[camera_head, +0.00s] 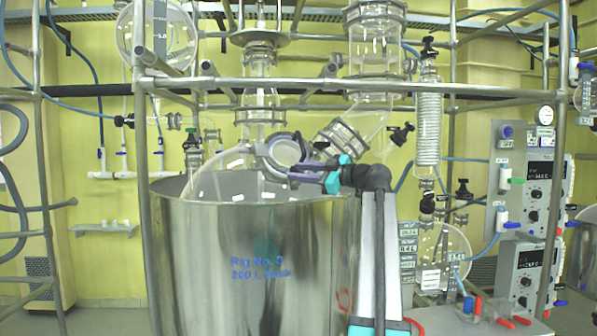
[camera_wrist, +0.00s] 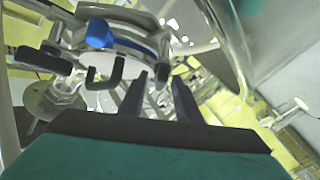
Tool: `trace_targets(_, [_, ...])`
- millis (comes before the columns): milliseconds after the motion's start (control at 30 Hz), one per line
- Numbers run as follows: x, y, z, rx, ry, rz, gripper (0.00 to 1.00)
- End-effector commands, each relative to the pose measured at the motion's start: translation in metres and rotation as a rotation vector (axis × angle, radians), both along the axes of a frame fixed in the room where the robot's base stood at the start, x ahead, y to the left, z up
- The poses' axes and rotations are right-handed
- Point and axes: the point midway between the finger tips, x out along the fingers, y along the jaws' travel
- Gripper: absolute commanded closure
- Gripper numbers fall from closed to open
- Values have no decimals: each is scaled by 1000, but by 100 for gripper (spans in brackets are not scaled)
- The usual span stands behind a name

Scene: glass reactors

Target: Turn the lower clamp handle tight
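In the wrist view, a metal ring clamp (camera_wrist: 135,38) crosses the upper left. A black bar handle (camera_wrist: 38,60), a black hooked piece (camera_wrist: 105,74) and a blue knob (camera_wrist: 98,33) show around it. I cannot tell which piece is the lower clamp handle. In the head view, a dark clamp ring (camera_head: 272,146) sits on the vessel's neck, just above and left of my gripper (camera_head: 292,176). My gripper reaches left over the vessel rim.
The large steel vessel (camera_head: 250,260) fills the middle below my gripper. A metal frame bar (camera_head: 400,87) crosses above it. A coiled glass condenser (camera_head: 428,125) and control boxes (camera_head: 535,190) stand right. Glass tubing and black valve knobs surround the neck.

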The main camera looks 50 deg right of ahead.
Motion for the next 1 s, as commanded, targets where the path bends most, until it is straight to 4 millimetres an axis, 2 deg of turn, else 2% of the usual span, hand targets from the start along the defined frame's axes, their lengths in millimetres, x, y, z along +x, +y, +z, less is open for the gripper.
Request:
trace_targets(367, [5,1,-1,0,1,1,70])
trace_targets(567, [5,2,-1,0,1,1,100])
trace_targets(633, [5,2,-1,0,1,2,100])
trace_targets(667, [4,10,-2,-1,0,2,100])
trace_targets(733, [5,5,-1,0,2,2,100])
trace_targets(1000, [5,3,-3,26,-10,-20,100])
